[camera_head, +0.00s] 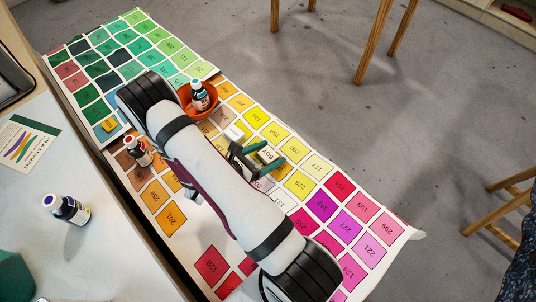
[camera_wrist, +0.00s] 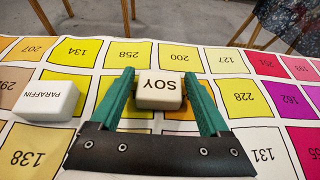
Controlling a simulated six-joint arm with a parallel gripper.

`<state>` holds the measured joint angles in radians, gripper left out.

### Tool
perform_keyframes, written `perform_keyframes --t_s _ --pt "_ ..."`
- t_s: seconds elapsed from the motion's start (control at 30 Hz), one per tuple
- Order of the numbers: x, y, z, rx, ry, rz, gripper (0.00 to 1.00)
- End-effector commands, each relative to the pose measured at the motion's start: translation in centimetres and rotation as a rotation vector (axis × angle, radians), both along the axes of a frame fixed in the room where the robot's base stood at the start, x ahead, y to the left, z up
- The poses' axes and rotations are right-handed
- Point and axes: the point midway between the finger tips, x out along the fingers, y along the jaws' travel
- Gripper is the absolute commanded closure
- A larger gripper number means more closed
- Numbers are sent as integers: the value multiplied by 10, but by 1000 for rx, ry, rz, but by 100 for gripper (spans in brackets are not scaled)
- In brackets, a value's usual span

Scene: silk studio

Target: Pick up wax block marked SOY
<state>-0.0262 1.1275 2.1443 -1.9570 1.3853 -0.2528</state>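The wax block marked SOY (camera_wrist: 160,88) is a small cream block lying on the colour chart, its label facing up. In the head view, the SOY block (camera_head: 267,153) lies near yellow squares, partly framed by my fingers. My gripper (camera_wrist: 158,76) has two teal fingers, one on each side of the block. In the head view my gripper (camera_head: 259,156) is low over the chart. The fingers look open, with a narrow gap on either side of the block.
A white PARAFFIN block (camera_wrist: 46,101) lies to the left of SOY. A blue-capped bottle (camera_head: 67,209) is at left.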

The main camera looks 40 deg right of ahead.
Motion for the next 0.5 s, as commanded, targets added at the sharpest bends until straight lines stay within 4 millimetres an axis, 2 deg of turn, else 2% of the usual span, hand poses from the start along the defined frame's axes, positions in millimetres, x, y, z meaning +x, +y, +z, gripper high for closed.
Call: perform_keyframes --t_s 0.03,0.37,0.5 --pt "0 0 0 0 0 0 31" --pt "0 0 0 0 0 0 91" --pt "0 0 0 0 0 0 92"
